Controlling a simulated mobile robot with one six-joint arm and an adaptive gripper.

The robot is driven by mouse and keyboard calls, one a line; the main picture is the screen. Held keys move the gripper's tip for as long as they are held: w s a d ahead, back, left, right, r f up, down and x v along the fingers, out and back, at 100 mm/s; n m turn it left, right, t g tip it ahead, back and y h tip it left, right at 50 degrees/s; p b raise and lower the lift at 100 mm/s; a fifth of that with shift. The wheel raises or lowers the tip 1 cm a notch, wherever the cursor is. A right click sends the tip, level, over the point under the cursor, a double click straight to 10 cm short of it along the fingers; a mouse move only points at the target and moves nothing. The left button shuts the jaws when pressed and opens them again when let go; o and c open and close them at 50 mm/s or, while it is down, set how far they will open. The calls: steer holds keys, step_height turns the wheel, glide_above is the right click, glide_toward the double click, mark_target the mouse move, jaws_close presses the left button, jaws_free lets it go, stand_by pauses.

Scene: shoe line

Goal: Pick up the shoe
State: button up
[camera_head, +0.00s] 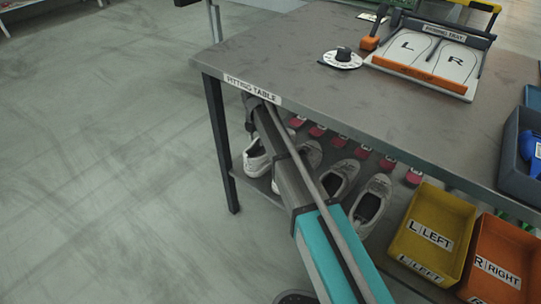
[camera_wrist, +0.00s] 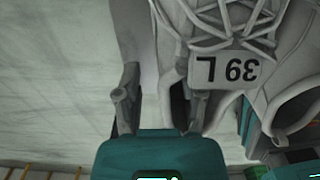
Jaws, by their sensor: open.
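Several white and grey shoes stand in a row on the shelf under the fitting table, among them a white one (camera_head: 256,160) at the left end and a grey one (camera_head: 370,205) at the right.
The fitting table's top (camera_head: 290,60) overhangs the shelf. A yellow LEFT bin (camera_head: 429,237) and an orange RIGHT bin (camera_head: 499,270) stand at the lower right. The floor at left is clear.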

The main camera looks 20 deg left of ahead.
steer(key=shift+f+b, duration=1.05)
steer(key=shift+f, duration=0.35)
jaws_close()
